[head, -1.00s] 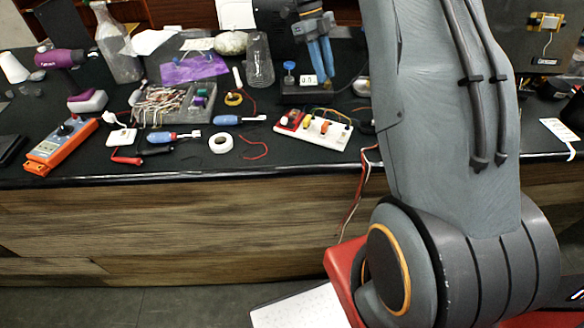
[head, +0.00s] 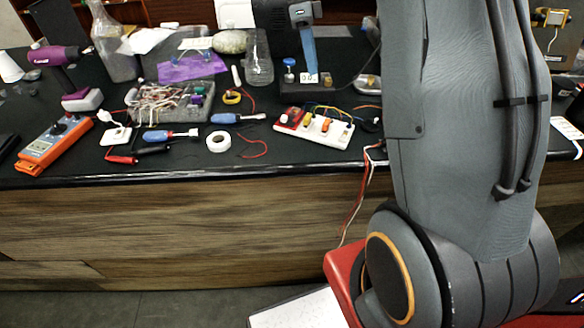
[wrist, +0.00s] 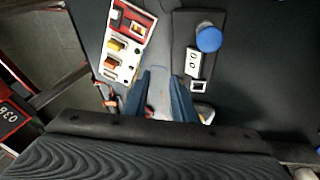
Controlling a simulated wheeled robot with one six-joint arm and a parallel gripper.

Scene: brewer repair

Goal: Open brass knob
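I cannot pick out a brass knob for certain. A brass-coloured square fitting (head: 553,17) sits on a grey panel at the top right of the head view. My gripper (wrist: 164,76) is over the black bench, its two blue fingers apart with nothing visibly held between them. In the wrist view that blue knob (wrist: 208,38) is right of and beyond the fingertips.
A white strip (head: 314,128) with coloured switches and wires lies left of the fingers in the wrist view.

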